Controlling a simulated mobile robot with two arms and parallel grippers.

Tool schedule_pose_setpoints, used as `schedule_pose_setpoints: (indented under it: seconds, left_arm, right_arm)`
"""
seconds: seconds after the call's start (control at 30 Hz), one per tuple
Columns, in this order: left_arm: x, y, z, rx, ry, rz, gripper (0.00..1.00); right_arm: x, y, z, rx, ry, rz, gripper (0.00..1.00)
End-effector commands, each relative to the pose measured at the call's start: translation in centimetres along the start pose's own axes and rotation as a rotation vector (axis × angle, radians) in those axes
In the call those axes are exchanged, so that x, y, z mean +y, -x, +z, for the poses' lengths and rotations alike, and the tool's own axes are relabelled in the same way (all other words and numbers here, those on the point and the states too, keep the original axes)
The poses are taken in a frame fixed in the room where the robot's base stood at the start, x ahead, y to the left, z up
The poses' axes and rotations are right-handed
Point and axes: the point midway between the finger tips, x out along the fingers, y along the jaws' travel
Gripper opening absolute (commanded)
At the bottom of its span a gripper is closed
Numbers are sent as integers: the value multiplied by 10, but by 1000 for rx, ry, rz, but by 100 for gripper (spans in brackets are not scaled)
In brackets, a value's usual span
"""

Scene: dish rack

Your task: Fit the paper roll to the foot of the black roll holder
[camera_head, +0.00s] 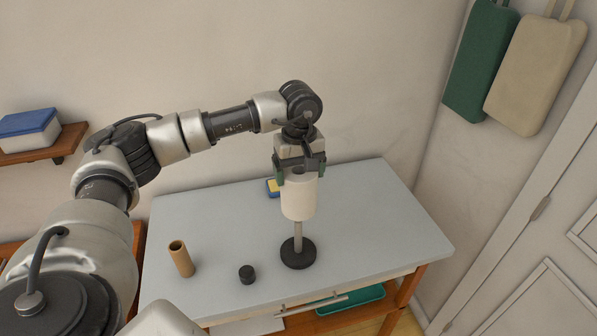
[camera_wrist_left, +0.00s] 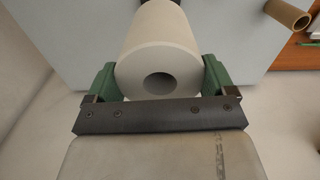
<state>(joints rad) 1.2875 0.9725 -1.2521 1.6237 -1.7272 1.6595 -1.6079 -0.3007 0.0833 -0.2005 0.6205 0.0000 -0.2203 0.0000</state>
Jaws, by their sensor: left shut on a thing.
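The white paper roll (camera_head: 299,199) is upright between the green fingers of my left gripper (camera_head: 299,174), which is shut on its upper end. The black roll holder's round foot (camera_head: 299,254) stands on the table, with a grey post (camera_head: 297,235) rising from it to the roll's lower end. The roll is well above the foot. The post's top is hidden, and I cannot tell whether it is inside the bore or behind the roll. The left wrist view shows the roll (camera_wrist_left: 158,45) end-on with a dark round bore. My right gripper is not in view.
On the grey table (camera_head: 380,225), a cardboard tube (camera_head: 181,259) stands at the left and a small black cylinder (camera_head: 247,275) lies left of the foot. A blue and yellow sponge (camera_head: 272,187) is behind the roll. The table's right side is clear. A green tray (camera_head: 350,300) sits below.

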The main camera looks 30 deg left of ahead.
Motion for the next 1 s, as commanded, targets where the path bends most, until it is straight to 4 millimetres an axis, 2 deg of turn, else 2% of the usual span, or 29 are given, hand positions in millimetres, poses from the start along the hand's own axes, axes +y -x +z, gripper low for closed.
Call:
schedule_pose_setpoints:
  seconds: [0.27,0.7,1.0]
  left_arm:
    - [0,-16,0,-1,0,-1,46]
    - [0,-38,0,0,0,-1,46]
    - [0,-53,0,0,0,-1,46]
  right_arm:
    - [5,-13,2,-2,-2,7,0]
    - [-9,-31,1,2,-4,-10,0]
    - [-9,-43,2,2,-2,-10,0]
